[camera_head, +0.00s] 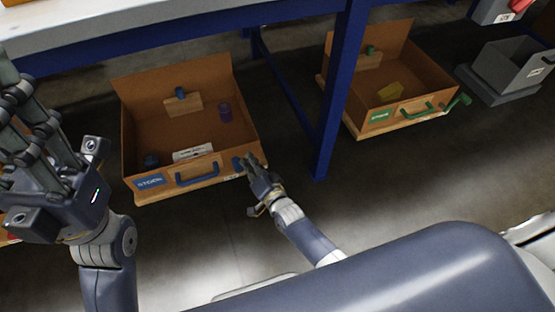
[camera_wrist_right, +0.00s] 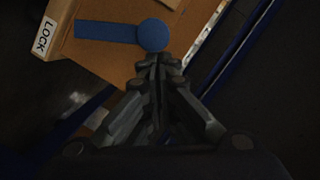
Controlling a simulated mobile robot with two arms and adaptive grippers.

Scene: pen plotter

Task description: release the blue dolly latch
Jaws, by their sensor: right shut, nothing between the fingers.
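The blue dolly latch shows in the right wrist view as a flat blue bar with a round knob (camera_wrist_right: 153,35), on the front of an orange-brown box beside a LOCK label (camera_wrist_right: 43,37). In the head view the latch (camera_head: 237,164) is a small blue piece at the front right of the left box (camera_head: 190,164). My right gripper (camera_head: 247,162) is shut and empty. Its fingertips (camera_wrist_right: 158,62) are at the knob's lower edge; I cannot tell whether they touch. My left gripper (camera_head: 12,85) is raised at the left, away from the box; its opening is unclear.
A blue table leg (camera_head: 338,90) stands right of my right gripper. Another box with a green handle (camera_head: 417,109) and a grey bin (camera_head: 510,66) are farther right. Floor in front is clear.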

